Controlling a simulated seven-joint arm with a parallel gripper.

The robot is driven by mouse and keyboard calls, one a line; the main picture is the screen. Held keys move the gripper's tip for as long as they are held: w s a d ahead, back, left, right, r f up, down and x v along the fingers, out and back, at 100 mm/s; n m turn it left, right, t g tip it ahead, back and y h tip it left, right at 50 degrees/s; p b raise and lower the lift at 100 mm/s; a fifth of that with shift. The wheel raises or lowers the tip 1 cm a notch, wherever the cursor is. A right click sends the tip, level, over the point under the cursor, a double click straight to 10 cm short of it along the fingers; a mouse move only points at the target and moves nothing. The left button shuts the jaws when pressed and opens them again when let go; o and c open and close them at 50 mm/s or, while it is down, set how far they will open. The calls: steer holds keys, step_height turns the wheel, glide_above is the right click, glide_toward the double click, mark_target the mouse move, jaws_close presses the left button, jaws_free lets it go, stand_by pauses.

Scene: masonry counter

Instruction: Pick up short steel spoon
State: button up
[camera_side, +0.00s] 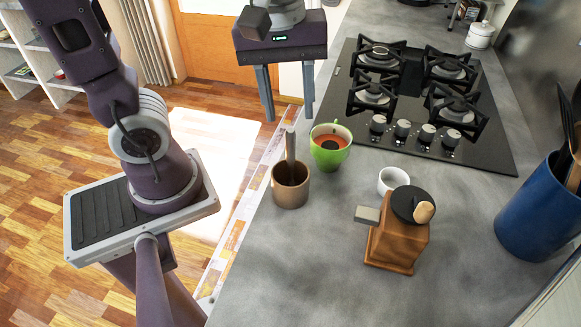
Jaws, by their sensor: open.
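A brown cup (290,190) stands near the counter's left edge. A greyish handle (290,147) sticks up almost upright out of it. This looks like the short steel spoon, but its lower end is hidden inside the cup. My gripper (289,116) is open and empty, with its two fingers pointing down. In the picture the fingers are just above the handle's top, one to each side of it. I cannot tell from this one view how far the gripper is from the handle in depth.
A green mug (330,156) with reddish-brown liquid stands close right of the brown cup. A small white cup (393,180), a wooden grinder (397,246) and a blue utensil crock (541,215) are further right. A black gas hob (425,105) lies behind.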

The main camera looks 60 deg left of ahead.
mark_target(290, 130)
steer(key=shift+w+d+f+n+g, duration=0.1)
steer(key=shift+w+f+n+g, duration=0.15)
steer(key=shift+f+n, duration=0.25)
steer(key=shift+w+d+f+n+g, duration=0.1)
steer(key=shift+w+f+n+g, duration=0.1)
steer(key=shift+f+n, duration=0.3)
steer(key=f, duration=0.6)
steer(key=shift+s+a+f, duration=0.1)
steer(key=shift+s+a, duration=0.15)
steer(key=shift+a, duration=0.05)
jaws_close()
